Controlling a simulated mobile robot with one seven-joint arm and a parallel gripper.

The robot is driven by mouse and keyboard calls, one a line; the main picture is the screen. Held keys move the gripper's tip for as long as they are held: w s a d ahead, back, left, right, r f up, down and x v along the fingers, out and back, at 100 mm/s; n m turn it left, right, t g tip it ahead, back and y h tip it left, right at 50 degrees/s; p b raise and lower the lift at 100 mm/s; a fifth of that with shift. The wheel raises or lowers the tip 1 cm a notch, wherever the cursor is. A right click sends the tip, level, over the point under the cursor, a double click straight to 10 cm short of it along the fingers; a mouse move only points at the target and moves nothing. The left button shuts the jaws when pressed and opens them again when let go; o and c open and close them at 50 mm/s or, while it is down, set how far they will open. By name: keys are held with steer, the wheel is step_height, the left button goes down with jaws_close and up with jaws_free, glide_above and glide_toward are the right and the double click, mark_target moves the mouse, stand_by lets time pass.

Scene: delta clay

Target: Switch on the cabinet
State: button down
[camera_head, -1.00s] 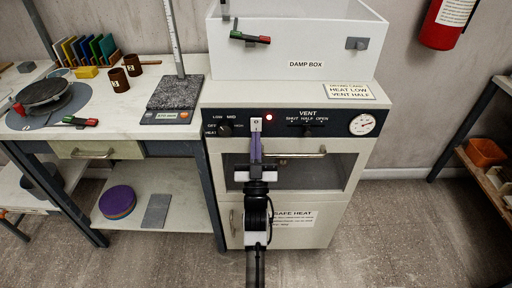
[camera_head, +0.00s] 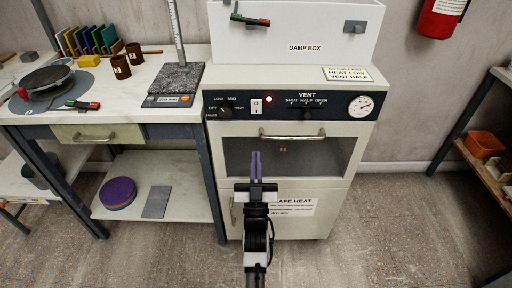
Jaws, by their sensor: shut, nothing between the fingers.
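The cabinet (camera_head: 230,168) is a cream unit with a dark control panel across its top front. A white rocker switch (camera_head: 257,106) marked 0 and I sits on the panel, with a lit red lamp (camera_head: 269,99) just to its right. The heat knob (camera_head: 226,112) is left of the switch, and the vent slider (camera_head: 307,114) is to the right. My gripper (camera_head: 256,155) has purple fingers that are shut and empty. It is below the switch, in front of the glass door, and apart from the panel.
A damp box (camera_head: 290,40) stands on the cabinet top. A door handle (camera_head: 283,135) crosses the front below the panel. Open floor lies to the right, before a shelf (camera_head: 485,165).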

steer(key=v, duration=0.2)
steer(key=shift+s+f, duration=0.15)
steer(key=shift+f, duration=0.25)
steer(key=shift+a, duration=0.1)
